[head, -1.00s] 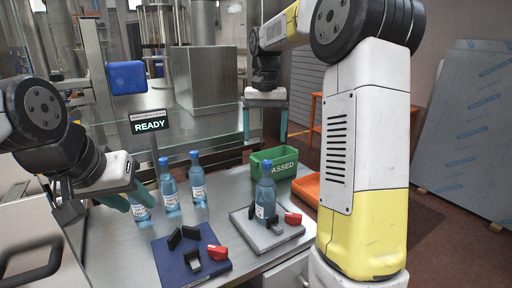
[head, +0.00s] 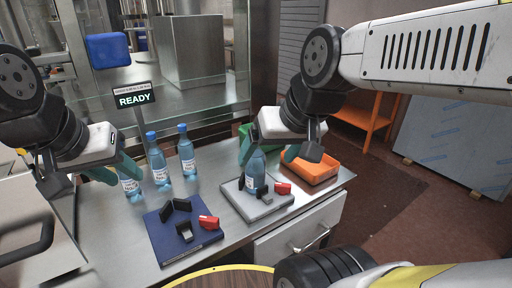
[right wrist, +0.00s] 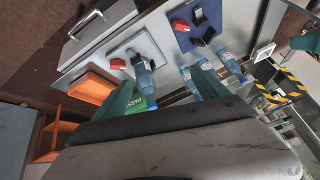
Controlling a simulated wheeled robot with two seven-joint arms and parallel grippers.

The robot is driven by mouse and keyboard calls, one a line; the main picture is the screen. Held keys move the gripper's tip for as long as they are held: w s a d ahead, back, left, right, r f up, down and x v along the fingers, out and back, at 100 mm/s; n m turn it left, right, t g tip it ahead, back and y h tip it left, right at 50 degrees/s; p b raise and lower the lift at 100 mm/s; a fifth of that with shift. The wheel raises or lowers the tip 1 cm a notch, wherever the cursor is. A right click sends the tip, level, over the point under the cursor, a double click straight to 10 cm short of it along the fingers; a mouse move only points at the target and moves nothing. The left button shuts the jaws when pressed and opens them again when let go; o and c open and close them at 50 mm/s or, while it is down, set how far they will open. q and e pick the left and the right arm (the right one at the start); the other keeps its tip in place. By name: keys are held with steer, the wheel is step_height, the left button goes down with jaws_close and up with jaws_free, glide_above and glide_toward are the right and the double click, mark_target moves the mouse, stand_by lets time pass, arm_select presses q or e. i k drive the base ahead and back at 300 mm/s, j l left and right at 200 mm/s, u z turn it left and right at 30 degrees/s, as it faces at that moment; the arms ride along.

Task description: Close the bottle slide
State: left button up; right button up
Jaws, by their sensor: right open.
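A blue bottle (head: 255,168) stands upright on a grey plate (head: 262,207) with black jaw blocks and a red handle (head: 282,188). The same bottle (right wrist: 145,76) and red handle (right wrist: 117,64) show in the right wrist view. A navy plate (head: 168,249) beside it carries black blocks and a red handle (head: 209,222), with no bottle. My right gripper (head: 275,146) is open and empty, just behind and above the bottle on the grey plate. My left gripper (head: 122,174) looks open, its fingers close around or in front of the leftmost standing bottle (head: 131,188); contact cannot be told.
Two more bottles (head: 159,168) (head: 186,155) stand behind the navy plate. A green bin (head: 244,142) and an orange tray (head: 316,171) are at the bench's right, partly behind my right arm. A sign (head: 134,99) reads READY. The bench front is clear.

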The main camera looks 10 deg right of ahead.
mark_target(38, 245)
steer(key=u, duration=1.65)
steer(key=k+j+u, duration=0.1)
steer(key=j+u, duration=0.55)
steer(key=k+j, duration=0.05)
